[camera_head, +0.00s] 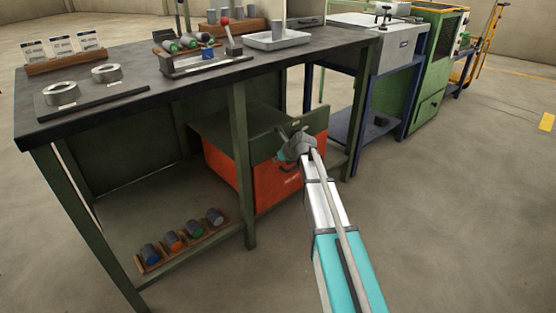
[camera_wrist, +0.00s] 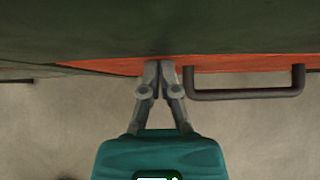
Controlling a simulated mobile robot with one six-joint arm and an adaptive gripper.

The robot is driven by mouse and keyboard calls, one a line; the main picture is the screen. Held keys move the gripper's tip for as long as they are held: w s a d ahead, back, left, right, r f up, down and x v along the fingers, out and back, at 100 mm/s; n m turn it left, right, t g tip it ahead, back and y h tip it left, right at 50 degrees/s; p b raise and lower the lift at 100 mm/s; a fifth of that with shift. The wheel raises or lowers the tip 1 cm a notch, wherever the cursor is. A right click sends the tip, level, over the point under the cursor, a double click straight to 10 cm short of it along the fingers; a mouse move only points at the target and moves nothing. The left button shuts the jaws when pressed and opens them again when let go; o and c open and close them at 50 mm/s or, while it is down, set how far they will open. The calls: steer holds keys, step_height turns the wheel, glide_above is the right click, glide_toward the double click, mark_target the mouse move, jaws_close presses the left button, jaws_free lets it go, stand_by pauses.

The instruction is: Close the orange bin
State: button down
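The orange bin (camera_head: 279,184) sits under the workbench, behind a table leg, with a dark green panel (camera_head: 262,144) along its upper part. I cannot tell how far the bin stands open. In the wrist view a strip of the orange front (camera_wrist: 222,63) shows under a broad dark green surface (camera_wrist: 160,28). A dark bar handle (camera_wrist: 247,94) juts from the front, right of my fingers. My gripper (camera_wrist: 160,66) has its fingertips together, empty, at the orange strip; contact is unclear. In the head view my gripper (camera_head: 291,138) is before the bin's upper right part.
The workbench top (camera_head: 130,95) carries rings, a clamp fixture and a white tray (camera_head: 278,39). A blue stand and a green machine (camera_head: 437,70) are at right. The floor at right is free.

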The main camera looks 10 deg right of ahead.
steer(key=s+d+f+p+v, duration=0.1)
steer(key=f+p+v, duration=0.1)
steer(key=p+v, duration=0.5)
steer(key=v, duration=0.6)
steer(key=shift+s, duration=0.35)
steer(key=shift+f, duration=0.1)
steer(key=s+a+n+g+h+p, duration=0.2)
steer(key=s+n+g, duration=0.2)
steer(key=s+n, duration=1)
steer(key=s+a+n+g+h+p, duration=0.3)
steer(key=s+n+g, duration=0.1)
steer(key=s+n, duration=1)
step_height(320, 180, up, 37)
steer(key=w+n+p, duration=0.1)
steer(key=p, duration=3.6)
steer(key=shift+w+d+n+p, duration=0.2)
steer(key=shift+n+p, duration=0.1)
steer(key=shift+p, duration=0.05)
